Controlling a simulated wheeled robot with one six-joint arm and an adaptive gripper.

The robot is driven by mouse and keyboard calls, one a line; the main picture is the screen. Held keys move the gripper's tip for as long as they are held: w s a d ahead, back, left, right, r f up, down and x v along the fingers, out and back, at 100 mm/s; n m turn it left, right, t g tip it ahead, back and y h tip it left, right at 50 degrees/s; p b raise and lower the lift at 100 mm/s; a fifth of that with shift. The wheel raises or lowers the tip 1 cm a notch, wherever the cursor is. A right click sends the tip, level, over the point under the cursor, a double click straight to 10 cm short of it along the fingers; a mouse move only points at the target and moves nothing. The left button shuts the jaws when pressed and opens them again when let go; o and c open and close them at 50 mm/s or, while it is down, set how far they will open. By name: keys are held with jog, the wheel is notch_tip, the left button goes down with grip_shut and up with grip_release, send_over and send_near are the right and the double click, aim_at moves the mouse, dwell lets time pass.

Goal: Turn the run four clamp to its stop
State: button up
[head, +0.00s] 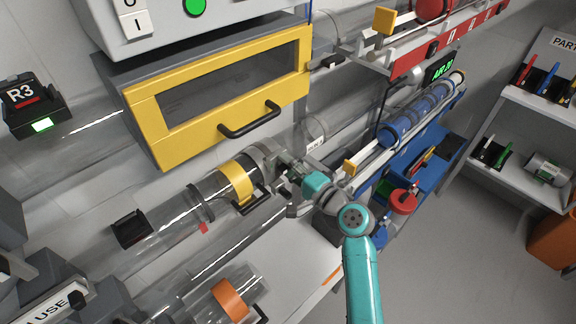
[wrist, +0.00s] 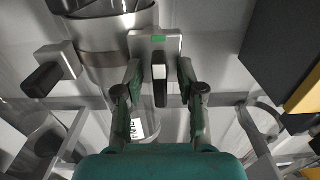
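The run four clamp shows in the wrist view as a pale plate (wrist: 172,45) with a green mark, beside a silver collar (wrist: 112,42) on a clear tube. Its black lever (wrist: 160,88) with a white face sticks out toward me. My gripper (wrist: 160,78) is open, with one finger on each side of the lever and a visible gap on both sides. A white label (wrist: 138,128), partly legible, sits on the tube just below. In the head view my gripper (head: 284,168) is at the silver fitting, which it partly hides, right of a yellow band (head: 236,181).
A yellow-framed hatch (head: 220,90) with a black handle is just above my arm. Another black knob (wrist: 42,80) is left of the clamp in the wrist view. A blue bench (head: 425,165) and white shelves (head: 535,110) stand right. Clear floor lies at lower right.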

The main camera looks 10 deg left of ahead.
jog(key=shift+c, duration=0.2)
grip_shut()
jog(key=shift+n, duration=0.3)
jog(key=n, duration=1.3)
jog(key=shift+f+n, duration=0.1)
jog(key=shift+n, duration=2)
